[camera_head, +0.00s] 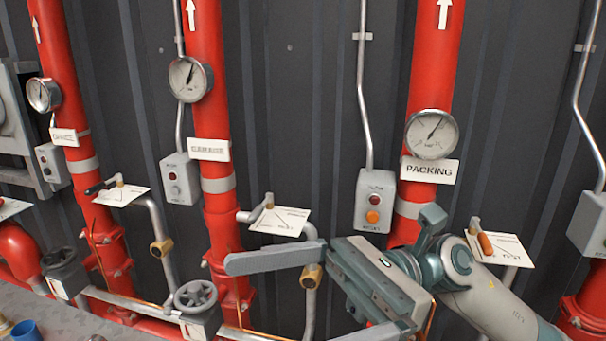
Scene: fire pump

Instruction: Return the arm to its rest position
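My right arm comes in from the lower right. Its gripper (285,303) is open and empty, with its two grey fingers spread wide and pointing left. The upper finger shows in full, and the lower finger is partly cut off by the bottom edge. The gripper hangs in front of the pipework, to the left of the lower part of the red pipe labelled PACKING (425,75). The gripper and arm hide the lower part of that pipe. My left gripper is not in view.
A grey control box (374,202) with red and orange buttons is above the gripper. A small valve lever with a white tag (281,220) is just above the upper finger. A round handwheel (196,297) is to the left. A gauge (432,134) is on the PACKING pipe.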

